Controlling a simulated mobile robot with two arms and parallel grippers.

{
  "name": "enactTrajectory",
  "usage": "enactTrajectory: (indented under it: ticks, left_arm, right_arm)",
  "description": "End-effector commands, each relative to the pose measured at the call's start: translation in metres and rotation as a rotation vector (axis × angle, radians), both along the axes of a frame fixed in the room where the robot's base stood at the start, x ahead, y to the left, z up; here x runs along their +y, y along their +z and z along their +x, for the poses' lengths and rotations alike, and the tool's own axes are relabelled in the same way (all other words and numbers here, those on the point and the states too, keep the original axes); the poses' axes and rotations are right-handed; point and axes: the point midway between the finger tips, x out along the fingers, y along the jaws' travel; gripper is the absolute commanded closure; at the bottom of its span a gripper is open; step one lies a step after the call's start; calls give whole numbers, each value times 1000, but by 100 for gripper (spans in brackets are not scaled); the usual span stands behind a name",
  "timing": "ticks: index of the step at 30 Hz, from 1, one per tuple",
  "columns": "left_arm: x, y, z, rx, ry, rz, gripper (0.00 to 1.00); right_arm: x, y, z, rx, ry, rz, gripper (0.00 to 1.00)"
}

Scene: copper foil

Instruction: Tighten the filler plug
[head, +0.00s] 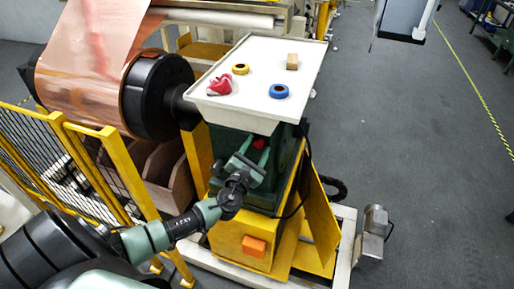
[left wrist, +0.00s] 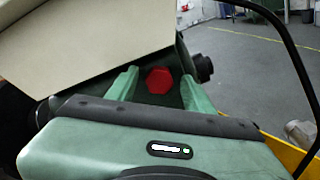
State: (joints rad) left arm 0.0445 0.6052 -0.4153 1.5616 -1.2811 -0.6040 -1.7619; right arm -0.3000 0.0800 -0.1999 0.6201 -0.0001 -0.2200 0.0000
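The filler plug (left wrist: 159,80) is a red hexagonal head in the left wrist view, on the dark green housing under the tray. In the head view the plug (head: 258,143) shows as a small red spot on the green housing (head: 285,160). My left gripper (head: 257,148) is in front of it, below the tray's near edge. In the left wrist view the left gripper's (left wrist: 160,78) two green fingers stand apart, one on each side of the plug, with visible gaps. I cannot tell how far the fingertips are from the housing. My right gripper is not in view.
A pale tray (head: 257,113) overhangs the plug, holding a red cloth (head: 221,85), a yellow tape roll (head: 240,69), a blue tape roll (head: 278,91) and a wooden block (head: 292,61). A yellow fence (head: 120,165) and copper foil roll (head: 95,60) stand left. Floor (head: 425,150) at right is clear.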

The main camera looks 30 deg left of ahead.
Motion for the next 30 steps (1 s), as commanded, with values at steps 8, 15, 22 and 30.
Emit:
enactTrajectory:
  ticks: [8, 15, 22, 30]
  left_arm:
    - [-1, -1, -6, 0, -1, -1, 48]
    - [-11, -3, -44, 1, -3, -1, 48]
    - [-17, -2, -72, 0, -1, -1, 48]
    - [-18, 0, -76, 0, 0, -1, 48]
  right_arm:
    - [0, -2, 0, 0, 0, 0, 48]
    - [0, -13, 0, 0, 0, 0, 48]
    - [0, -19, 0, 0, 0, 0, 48]
    - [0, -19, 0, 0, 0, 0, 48]
